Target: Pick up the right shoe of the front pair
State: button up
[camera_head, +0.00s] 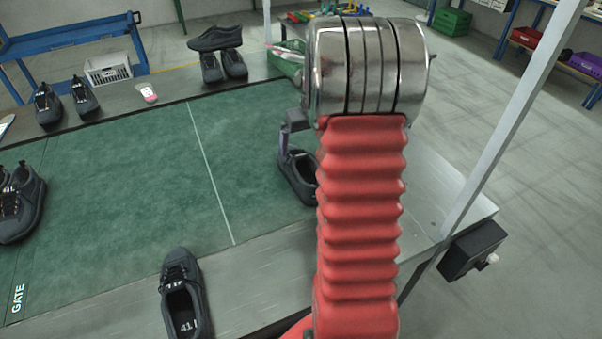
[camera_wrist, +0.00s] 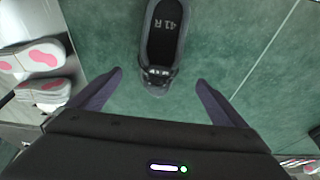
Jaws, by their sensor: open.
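A dark grey shoe (camera_head: 300,178) rests on the right part of the green mat, partly hidden behind my arm. In the wrist view this shoe (camera_wrist: 148,38) reads "41 R" inside, and its laces face me. My gripper (camera_wrist: 159,78) is open, with one finger to each side of the shoe's laced end and gaps on both sides. In the head view only part of my gripper (camera_head: 284,140) shows, close above the shoe. Another dark shoe (camera_head: 186,300), marked 41, stands on the grey near edge of the table; its side letter is unclear.
The green mat (camera_head: 120,160) has a white line and the word GATE. More dark shoes (camera_head: 18,205) stand at the left and the back (camera_head: 222,55). A pink-and-white item (camera_head: 148,92) lies at the back. White soles with pink patches (camera_wrist: 38,70) lie left in the wrist view.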

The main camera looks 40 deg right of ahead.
aim_at(302, 155)
jog(key=x, duration=0.7)
jog(key=shift+w+f, duration=0.1)
jog(key=shift+f, duration=0.1)
jog(key=shift+x, duration=2.5)
jog(key=shift+a, duration=0.1)
jog(key=c, duration=1.5)
jog(key=shift+o, duration=0.2)
notch_tip(302, 155, up, 10)
